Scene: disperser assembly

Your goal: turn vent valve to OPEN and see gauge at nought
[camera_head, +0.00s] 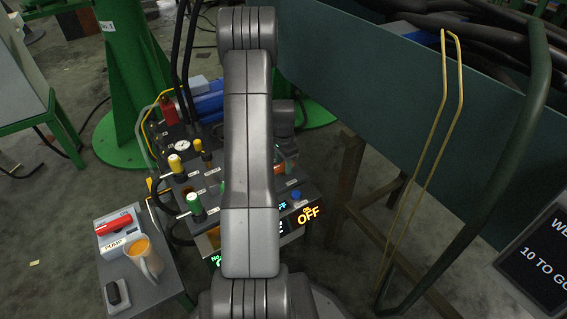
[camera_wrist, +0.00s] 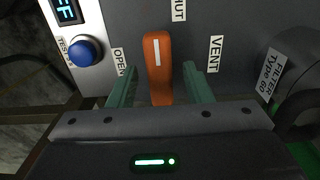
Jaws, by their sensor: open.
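The vent valve's orange lever (camera_wrist: 157,70) is in the wrist view, with a white line on it. The line points up the picture, roughly towards the SHUT label (camera_wrist: 178,9). The OPEN label (camera_wrist: 119,62) is left of the lever and the VENT label (camera_wrist: 215,54) right of it. My gripper (camera_wrist: 160,88) is open, its green fingers on either side of the lever with gaps showing. In the head view my arm hides most of the gripper and lever. A white round gauge (camera_head: 182,145) is at the panel's back left; its reading is too small to tell.
A blue TEST button (camera_wrist: 85,51) and a lit display (camera_wrist: 66,10) are left of the valve. A filter label (camera_wrist: 279,76) is at right. Yellow (camera_head: 175,164) and green (camera_head: 194,203) knobs stand up from the panel. A side table holds an orange-filled jug (camera_head: 145,260).

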